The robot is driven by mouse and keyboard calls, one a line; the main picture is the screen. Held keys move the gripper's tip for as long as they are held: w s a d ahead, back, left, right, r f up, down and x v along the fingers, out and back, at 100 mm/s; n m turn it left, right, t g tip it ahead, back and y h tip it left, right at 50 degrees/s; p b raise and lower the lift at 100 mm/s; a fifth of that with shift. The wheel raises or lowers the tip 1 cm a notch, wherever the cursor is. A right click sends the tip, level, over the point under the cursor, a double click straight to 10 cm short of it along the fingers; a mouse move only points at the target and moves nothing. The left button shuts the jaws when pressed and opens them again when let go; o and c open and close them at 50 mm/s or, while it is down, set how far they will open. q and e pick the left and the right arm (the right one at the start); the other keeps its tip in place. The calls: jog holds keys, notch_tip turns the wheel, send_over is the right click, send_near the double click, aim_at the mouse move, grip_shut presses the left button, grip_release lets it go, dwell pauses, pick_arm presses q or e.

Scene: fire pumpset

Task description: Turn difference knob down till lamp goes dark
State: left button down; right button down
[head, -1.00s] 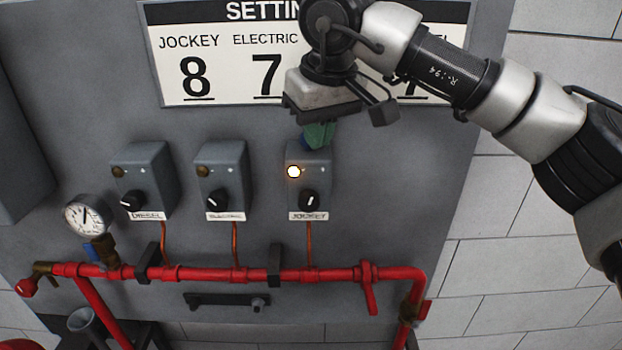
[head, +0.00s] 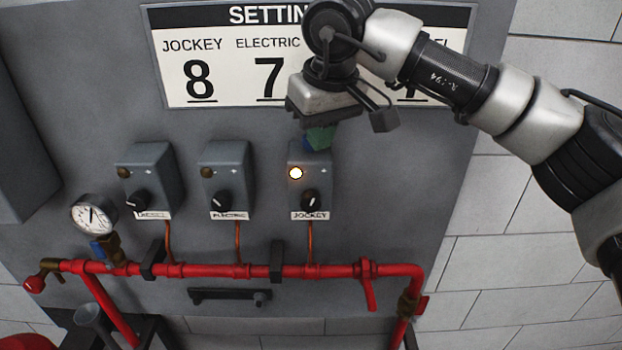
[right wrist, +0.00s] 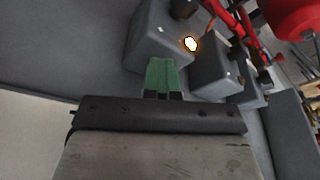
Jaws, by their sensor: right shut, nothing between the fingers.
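The JOCKEY box (head: 322,176) is a grey switch box on the panel, the rightmost of three. Its lamp (head: 296,173) glows bright; a lit lamp (right wrist: 190,44) also shows in the right wrist view. A black knob (head: 310,201) with a white pointer mark sits low on its front, and nothing touches it. My right gripper (head: 320,138) is shut and empty, with green fingers over the top of this box. Its fingers (right wrist: 162,77) are together in the right wrist view. A small blue part shows beside them; I cannot tell what it is. My left gripper is out of view.
The ELECTRIC box (head: 232,180) and DIESEL box (head: 155,178) have dark lamps. Above is the settings sign (head: 230,68), partly hidden by my right arm. A red pipe (head: 330,270) and a pressure gauge (head: 94,214) are below and left.

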aim_at(320, 158)
jog(key=shift+d+f, duration=0.1)
jog(key=shift+f, duration=0.35)
jog(key=r+p, duration=0.1)
jog(key=r, duration=0.1)
jog(key=r+p, duration=0.1)
jog(key=p, duration=0.1)
jog(key=r+p, duration=0.1)
jog(key=r, duration=0.1)
jog(key=shift+w+d+r, duration=0.1)
jog(key=shift+w+r, duration=0.2)
jog(key=shift+w, duration=0.05)
jog(key=shift+s+r+p, duration=0.25)
jog(key=shift+r+p, duration=0.2)
jog(key=shift+w+f, duration=0.1)
